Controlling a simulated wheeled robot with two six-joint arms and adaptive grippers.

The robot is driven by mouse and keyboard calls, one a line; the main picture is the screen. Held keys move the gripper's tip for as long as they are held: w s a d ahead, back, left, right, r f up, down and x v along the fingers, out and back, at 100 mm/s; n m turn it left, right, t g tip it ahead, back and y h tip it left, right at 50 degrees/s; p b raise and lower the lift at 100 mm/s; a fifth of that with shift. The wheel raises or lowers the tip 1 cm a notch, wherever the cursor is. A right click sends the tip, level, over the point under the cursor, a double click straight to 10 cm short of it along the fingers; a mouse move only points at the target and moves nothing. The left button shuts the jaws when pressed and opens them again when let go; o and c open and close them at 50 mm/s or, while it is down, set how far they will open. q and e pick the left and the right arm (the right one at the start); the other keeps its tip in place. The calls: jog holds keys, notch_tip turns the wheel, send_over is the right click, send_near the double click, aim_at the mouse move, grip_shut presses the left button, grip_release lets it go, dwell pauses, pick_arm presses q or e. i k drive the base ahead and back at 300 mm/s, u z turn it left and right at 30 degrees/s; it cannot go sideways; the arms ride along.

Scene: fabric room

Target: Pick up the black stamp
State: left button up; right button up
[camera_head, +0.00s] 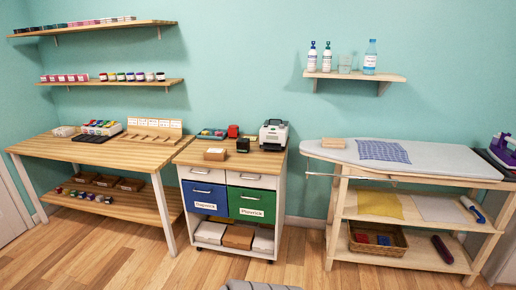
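A small black block-shaped object (243,145), which looks like the black stamp, sits on the wooden top of the white drawer cabinet (280,163) in the middle of the room. It stands just left of a white and dark machine (274,134). A red object (233,131) is behind it and a small brown wooden block (215,154) is to its left and nearer. Neither of my grippers shows in the head view.
A wooden table (100,151) with racks and trays stands at left. An ironing board (438,161) over a shelf unit stands at right, with a purple iron (502,147) at the far right. The wooden floor (120,255) in front is mostly clear.

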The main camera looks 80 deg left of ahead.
aim_at(243, 144)
jog(key=u, duration=0.65)
jog(key=k, duration=0.95)
jog(key=u, duration=1.6)
jog(key=i, duration=1.05)
jog(key=u, duration=0.7)
jog(key=i, duration=0.7)
jog(key=z, duration=0.05)
